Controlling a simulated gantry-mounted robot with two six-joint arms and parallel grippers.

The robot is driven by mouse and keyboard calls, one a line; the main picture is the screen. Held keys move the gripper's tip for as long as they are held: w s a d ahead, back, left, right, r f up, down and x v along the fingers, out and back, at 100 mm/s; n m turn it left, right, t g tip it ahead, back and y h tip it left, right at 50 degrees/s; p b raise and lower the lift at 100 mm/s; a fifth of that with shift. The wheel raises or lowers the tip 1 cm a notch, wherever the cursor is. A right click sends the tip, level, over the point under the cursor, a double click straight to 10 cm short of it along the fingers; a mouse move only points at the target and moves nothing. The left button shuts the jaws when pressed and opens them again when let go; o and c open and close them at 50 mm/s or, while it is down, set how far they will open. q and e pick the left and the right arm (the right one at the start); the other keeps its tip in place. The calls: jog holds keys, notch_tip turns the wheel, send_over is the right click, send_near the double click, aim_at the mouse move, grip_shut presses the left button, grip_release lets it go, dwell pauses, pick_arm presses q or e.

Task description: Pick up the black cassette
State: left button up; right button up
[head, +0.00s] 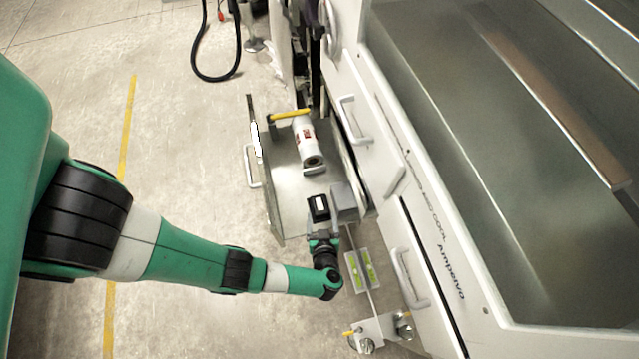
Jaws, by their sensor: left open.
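A small black block with a pale patch on top (318,208) shows just beyond the end of my left arm. It may be the black cassette, but I cannot tell it surely from a part of my wrist. My left gripper (321,236) is at the end of the green arm, close to this block. It is open; its fingertips are hard to make out, and I cannot tell whether they touch the block. A grey box (345,204) stands directly right of the block. My right gripper is not in view.
A metal tray (285,190) beside the machine carries a white canister with red print (307,145) and a yellow bar (290,115). White handles (411,278) stick out from the machine panel. A green-marked plate (361,270) and a bracket (380,329) lie nearer. The floor at left is clear.

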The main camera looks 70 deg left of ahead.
aim_at(320, 205)
pick_arm(q)
jog(key=b+x, duration=0.1)
jog(key=x, duration=0.1)
jog(key=b+x, duration=0.2)
jog(key=shift+s+a+f, duration=0.1)
jog(key=shift+s+f, duration=0.05)
jog(key=shift+f, duration=0.25)
jog(key=shift+a+f, duration=0.1)
jog(key=shift+a, duration=0.35)
jog(key=shift+c, duration=0.2)
grip_shut()
